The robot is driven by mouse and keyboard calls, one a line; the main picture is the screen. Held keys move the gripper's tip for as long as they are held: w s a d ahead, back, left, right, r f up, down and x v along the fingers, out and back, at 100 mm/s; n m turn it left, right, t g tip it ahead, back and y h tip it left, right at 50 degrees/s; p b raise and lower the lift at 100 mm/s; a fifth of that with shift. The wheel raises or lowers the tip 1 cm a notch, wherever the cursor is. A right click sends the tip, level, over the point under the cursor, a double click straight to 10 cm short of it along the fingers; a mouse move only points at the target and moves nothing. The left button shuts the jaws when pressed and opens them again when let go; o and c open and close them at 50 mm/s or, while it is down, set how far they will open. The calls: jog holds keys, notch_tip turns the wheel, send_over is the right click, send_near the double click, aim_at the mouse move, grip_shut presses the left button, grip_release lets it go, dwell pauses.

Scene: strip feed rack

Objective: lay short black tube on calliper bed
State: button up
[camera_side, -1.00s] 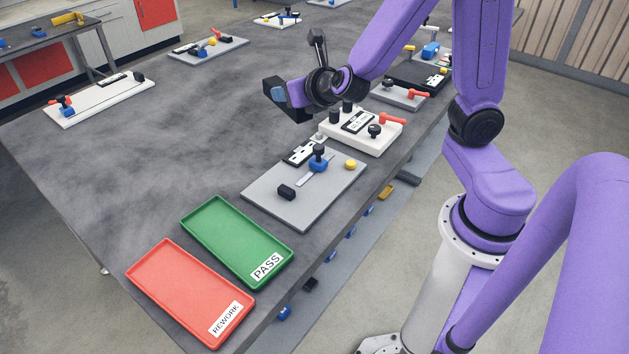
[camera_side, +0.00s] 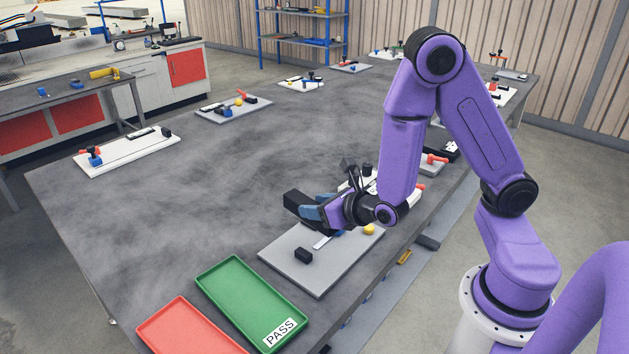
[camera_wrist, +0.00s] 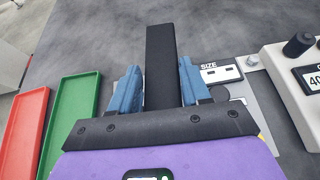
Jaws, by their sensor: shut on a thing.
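My gripper (camera_side: 318,210) is shut on the short black tube (camera_side: 298,202), above the grey calliper plate (camera_side: 290,268). In the wrist view the tube (camera_wrist: 160,50) sticks out beyond the two blue fingers of my gripper (camera_wrist: 158,80). On the plate, a small black block (camera_side: 303,255) and a metal strip (camera_side: 322,242) show, with a yellow button (camera_side: 368,229) at the right. My gripper hides the calliper's blue part in the side view. The tube appears apart from the plate, but the exact gap cannot be told.
A green PASS tray (camera_side: 210,275) and a red tray (camera_side: 150,325) lie at the near left. A white device (camera_wrist: 285,62) stands right of the plate in the wrist view, near the SIZE card (camera_wrist: 222,73). The middle of the table (camera_side: 200,180) is clear.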

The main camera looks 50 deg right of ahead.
aim_at(323, 233)
jog(key=shift+n+y, duration=0.6)
jog(key=s+f, duration=0.1)
jog(key=f, duration=0.1)
jog(key=s+a+f, duration=0.1)
jog(key=f, duration=0.1)
jog(key=shift+s, duration=0.3)
jog(key=shift+f, duration=0.1)
jog(key=shift+f, duration=0.8)
jog(key=shift+f, duration=0.6)
jog(key=o, duration=1.4)
